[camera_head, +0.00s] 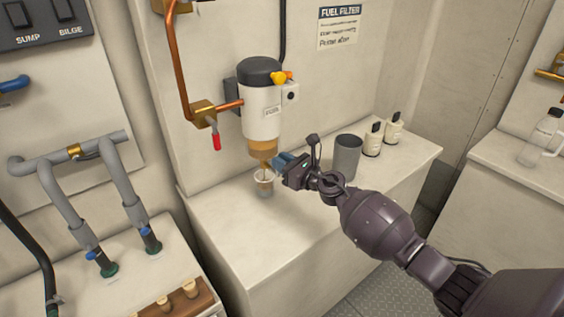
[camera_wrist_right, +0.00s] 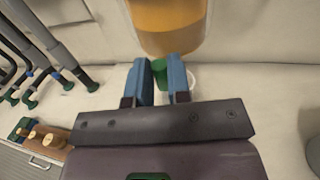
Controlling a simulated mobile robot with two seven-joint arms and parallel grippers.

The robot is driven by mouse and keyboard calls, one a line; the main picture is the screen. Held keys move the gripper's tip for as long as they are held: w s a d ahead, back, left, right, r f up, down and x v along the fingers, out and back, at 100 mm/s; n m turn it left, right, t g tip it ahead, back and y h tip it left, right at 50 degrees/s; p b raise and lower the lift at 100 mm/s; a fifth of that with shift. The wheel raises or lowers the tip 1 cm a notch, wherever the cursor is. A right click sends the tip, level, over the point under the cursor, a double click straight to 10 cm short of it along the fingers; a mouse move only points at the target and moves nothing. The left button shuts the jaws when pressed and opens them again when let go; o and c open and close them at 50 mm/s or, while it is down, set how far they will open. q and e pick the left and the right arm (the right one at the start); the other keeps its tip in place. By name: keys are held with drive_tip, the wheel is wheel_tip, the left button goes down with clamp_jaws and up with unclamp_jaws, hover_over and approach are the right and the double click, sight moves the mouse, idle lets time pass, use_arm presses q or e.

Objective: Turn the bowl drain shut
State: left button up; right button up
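The fuel filter (camera_head: 262,105) hangs on the wall, with a black cap, a white body and an amber bowl (camera_head: 262,147) at its bottom. The bowl also fills the top of the wrist view (camera_wrist_right: 168,22). A green drain knob (camera_wrist_right: 160,74) shows under it, between the blue fingers of my right gripper (camera_wrist_right: 161,80). The knob fills the gap and seems to touch both fingers. In the head view my right gripper (camera_head: 281,162) hides the knob. A clear cup (camera_head: 264,183) with amber liquid stands under the bowl; a thin amber stream seems to run into it. My left gripper is not in view.
A grey beaker (camera_head: 346,157) and two small bottles (camera_head: 373,140) stand to the right on the white counter (camera_head: 300,222). A copper pipe with a red-handled valve (camera_head: 215,140) is left of the filter. Grey pipes (camera_head: 70,150) run at the far left. The counter's front is clear.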

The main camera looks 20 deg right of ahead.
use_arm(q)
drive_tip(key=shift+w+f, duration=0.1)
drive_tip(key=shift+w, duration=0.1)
use_arm(e)
drive_tip(key=shift+d+f, duration=0.1)
clamp_jaws()
use_arm(q)
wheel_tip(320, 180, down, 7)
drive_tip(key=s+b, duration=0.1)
drive_tip(key=b, duration=0.5)
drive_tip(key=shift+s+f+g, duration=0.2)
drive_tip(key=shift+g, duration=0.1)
use_arm(e)
drive_tip(key=w+d+f+m+t+h, duration=0.1)
drive_tip(key=d+f+m, duration=0.1)
drive_tip(key=m, duration=0.8)
drive_tip(key=d+f+m+t+h, duration=0.1)
drive_tip(key=d+f+m+t, duration=0.1)
drive_tip(key=m, duration=0.8)
drive_tip(key=shift+w+d+f+t, duration=0.3)
drive_tip(key=shift+w+f, duration=0.05)
drive_tip(key=shift+f, duration=0.45)
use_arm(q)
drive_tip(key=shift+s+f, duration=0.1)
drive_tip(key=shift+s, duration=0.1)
use_arm(e)
drive_tip(key=o, duration=0.8)
unclamp_jaws()
drive_tip(key=shift+c, duration=0.2)
